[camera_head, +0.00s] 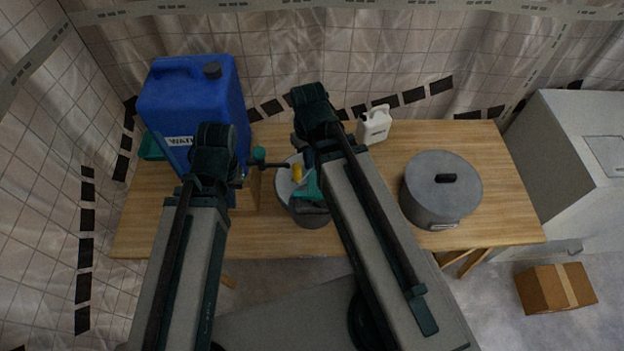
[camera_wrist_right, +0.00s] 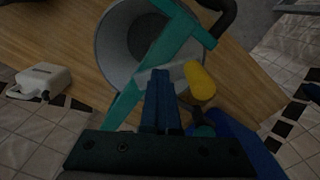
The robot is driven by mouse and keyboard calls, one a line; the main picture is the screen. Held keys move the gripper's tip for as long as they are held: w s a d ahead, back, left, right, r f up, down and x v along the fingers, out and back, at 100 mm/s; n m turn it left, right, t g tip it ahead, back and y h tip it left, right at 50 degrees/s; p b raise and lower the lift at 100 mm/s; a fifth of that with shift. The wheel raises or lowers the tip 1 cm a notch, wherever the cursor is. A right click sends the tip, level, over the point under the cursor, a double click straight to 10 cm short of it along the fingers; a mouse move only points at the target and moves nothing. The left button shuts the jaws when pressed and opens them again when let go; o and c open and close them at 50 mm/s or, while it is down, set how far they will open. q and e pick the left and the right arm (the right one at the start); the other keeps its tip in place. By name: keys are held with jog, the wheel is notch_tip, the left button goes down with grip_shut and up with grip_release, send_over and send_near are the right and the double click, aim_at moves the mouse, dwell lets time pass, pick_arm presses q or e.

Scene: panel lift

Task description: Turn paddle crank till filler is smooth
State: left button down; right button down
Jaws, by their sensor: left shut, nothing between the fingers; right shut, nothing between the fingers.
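A grey bucket (camera_head: 311,218) stands on the table, with a teal bar (camera_head: 310,184) over its top. The yellow crank handle (camera_head: 297,172) stands at the bucket's upper left. My right arm hides part of the bucket. In the right wrist view, the bucket (camera_wrist_right: 112,55), teal bar (camera_wrist_right: 160,52) and yellow handle (camera_wrist_right: 199,80) show; only grey shows inside the bucket. My right gripper (camera_wrist_right: 160,82) is shut and empty, close beside the yellow handle, apparently not around it. My left gripper (camera_head: 238,181) is shut and empty, left of the bucket; its fingertips are hard to see.
A blue water container (camera_head: 195,105) stands at the left, with a teal-knobbed tap (camera_head: 258,155) whose dark spout reaches to the bucket. A cardboard box (camera_head: 556,288) lies on the floor.

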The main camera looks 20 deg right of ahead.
jog(key=s+d, duration=0.2)
jog(key=d, duration=0.5)
jog(key=w+a, duration=0.1)
jog(key=w, duration=0.8)
jog(key=shift+w+a, duration=0.35)
jog(key=shift+a, duration=0.1)
